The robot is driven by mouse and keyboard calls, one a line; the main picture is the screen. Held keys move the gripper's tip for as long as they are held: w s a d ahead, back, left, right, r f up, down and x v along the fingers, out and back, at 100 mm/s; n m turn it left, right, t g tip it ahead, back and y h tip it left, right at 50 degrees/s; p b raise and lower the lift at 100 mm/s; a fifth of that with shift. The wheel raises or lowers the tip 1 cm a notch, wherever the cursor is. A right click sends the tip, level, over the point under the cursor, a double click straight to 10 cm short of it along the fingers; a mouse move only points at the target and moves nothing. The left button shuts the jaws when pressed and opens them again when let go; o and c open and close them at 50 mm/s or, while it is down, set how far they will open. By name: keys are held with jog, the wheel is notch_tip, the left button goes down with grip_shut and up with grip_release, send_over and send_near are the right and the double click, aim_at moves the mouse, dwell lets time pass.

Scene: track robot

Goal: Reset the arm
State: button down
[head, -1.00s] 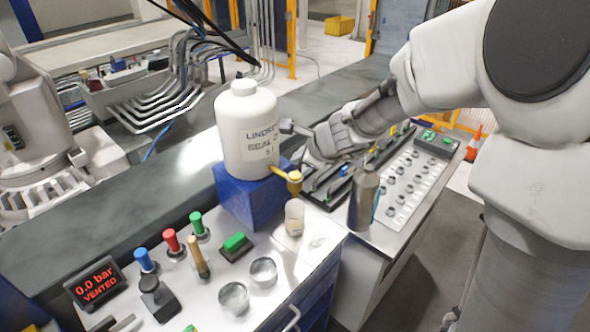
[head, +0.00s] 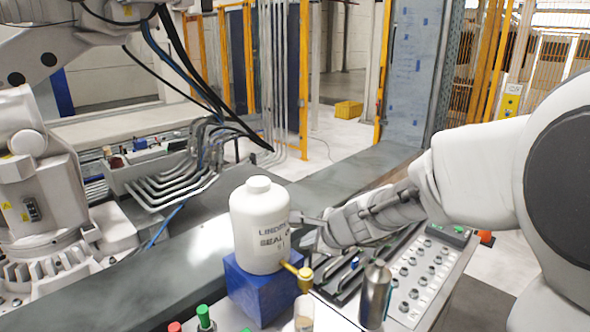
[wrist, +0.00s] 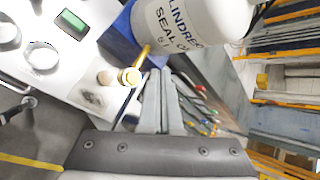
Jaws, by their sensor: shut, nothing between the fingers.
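My arm reaches in from the right in the head view, and my gripper (head: 308,226) is beside the right side of a white jug (head: 260,222). In the wrist view my gripper's fingers (wrist: 163,80) are together with nothing between them. The jug (wrist: 192,18) stands upright on a blue block (head: 254,288), with a brass tap (head: 303,273) low at its right. I cannot tell whether the fingers touch the jug.
A metal bottle (head: 374,294) stands below my arm, near a panel of knobs (head: 424,272). Another robot arm (head: 50,190) stands at left. Bent pipes (head: 165,185) are behind the bench. Floor at the back is open.

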jog(key=s+d+r+n+g, duration=0.1)
jog(key=s+r+n, duration=0.2)
jog(key=s+n, duration=0.35)
jog(key=s+d+r+n, duration=0.1)
jog(key=s+r+n, duration=0.2)
jog(key=s+n, duration=0.3)
jog(key=s+d+n+h, duration=0.2)
jog(key=s+d+n, duration=0.1)
jog(key=s, duration=0.4)
jog(key=s+d+n+g+h, duration=0.1)
jog(key=s+d+n+h, duration=0.1)
jog(key=s+d, duration=0.3)
jog(key=shift+s+d+n, duration=0.35)
jog(key=shift+s+n, duration=0.5)
jog(key=shift+s, duration=0.15)
jog(key=w+a+r+y+p, duration=0.1)
jog(key=w+a, duration=0.3)
jog(key=w, duration=0.3)
jog(key=w+a+y, duration=0.2)
jog(key=w+a, duration=0.3)
jog(key=w, duration=0.2)
jog(key=w+a+f+m+t+p, duration=0.1)
jog(key=w+f+m, duration=0.1)
jog(key=w, duration=0.5)
jog(key=w+a+f+m+t, duration=0.1)
jog(key=w+f+m, duration=0.1)
jog(key=w, duration=0.5)
jog(key=shift+f+m+t+p, duration=0.3)
jog(key=shift+f+m+p, duration=0.1)
jog(key=shift+f, duration=0.25)
